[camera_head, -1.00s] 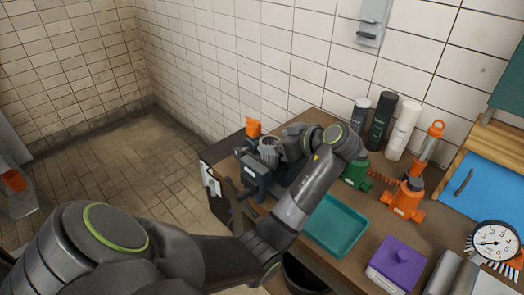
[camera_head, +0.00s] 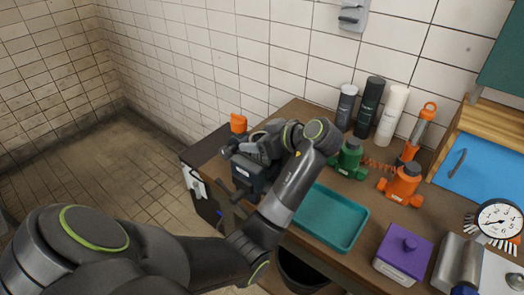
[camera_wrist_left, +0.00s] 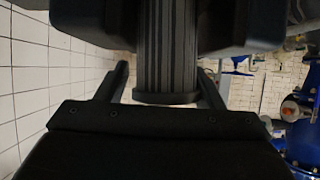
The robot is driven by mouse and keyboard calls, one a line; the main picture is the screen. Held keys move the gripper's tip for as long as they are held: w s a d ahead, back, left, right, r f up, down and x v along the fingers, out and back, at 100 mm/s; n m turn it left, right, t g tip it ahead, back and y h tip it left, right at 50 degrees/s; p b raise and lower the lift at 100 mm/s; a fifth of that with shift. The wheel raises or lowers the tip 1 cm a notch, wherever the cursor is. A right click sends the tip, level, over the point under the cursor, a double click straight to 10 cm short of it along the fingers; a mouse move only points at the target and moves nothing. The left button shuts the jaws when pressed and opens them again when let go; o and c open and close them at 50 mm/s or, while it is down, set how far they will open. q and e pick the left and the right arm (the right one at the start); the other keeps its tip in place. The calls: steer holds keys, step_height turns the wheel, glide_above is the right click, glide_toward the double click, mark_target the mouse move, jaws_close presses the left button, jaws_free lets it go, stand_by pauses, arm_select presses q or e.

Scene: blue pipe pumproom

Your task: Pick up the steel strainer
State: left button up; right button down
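My left gripper (camera_head: 258,146) is over the dark vise (camera_head: 246,178) at the left end of the workbench. The left wrist view shows its two fingers (camera_wrist_left: 164,88) apart, with a dark grey ribbed cylinder (camera_wrist_left: 166,50) between them. Gaps show between the cylinder and both fingers. This cylinder may be the steel strainer, standing at the vise, but I cannot tell for sure. In the head view the gripper and wrist mostly hide it. My right gripper is not in view.
A teal tray (camera_head: 332,218), a green fitting (camera_head: 347,160), an orange fitting (camera_head: 402,185) and a purple box (camera_head: 402,253) are on the bench. Several bottles (camera_head: 370,107) stand along the tiled wall. A dial gauge (camera_head: 498,219) is at the right. Floor at the left is clear.

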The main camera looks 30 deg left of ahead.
arm_select(q)
steer(key=shift+c, duration=1.1)
steer(key=shift+a, duration=0.15)
steer(key=shift+c, duration=1.2)
steer(key=shift+a, duration=0.1)
steer(key=shift+c, duration=1.7)
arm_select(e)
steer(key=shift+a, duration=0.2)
